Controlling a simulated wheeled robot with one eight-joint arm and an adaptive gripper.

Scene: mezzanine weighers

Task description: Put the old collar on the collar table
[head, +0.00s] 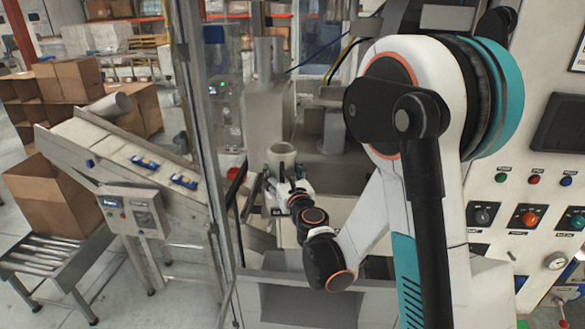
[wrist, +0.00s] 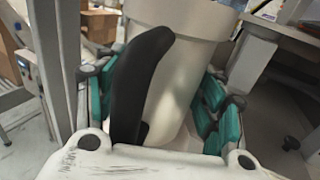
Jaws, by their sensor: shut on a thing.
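A cream, round, open-topped piece, which I take to be the old collar (head: 283,149), is in my gripper (head: 287,178) inside the machine frame in the head view. In the wrist view the collar (wrist: 178,105) stands roughly upright between the teal-sided fingers of my gripper (wrist: 165,110), which are shut on it. A black curved part (wrist: 140,85) lies in front of the collar; I cannot tell what it belongs to. The collar's lower end is hidden by my gripper. I cannot make out which surface is the collar table.
A clear guard panel with a metal post (head: 200,130) stands left of my gripper. A sloped conveyor (head: 130,150) with small blue packets is beyond it, beside a cardboard box (head: 50,195). A control panel (head: 530,195) with buttons is close on the right. Grey machine columns stand behind.

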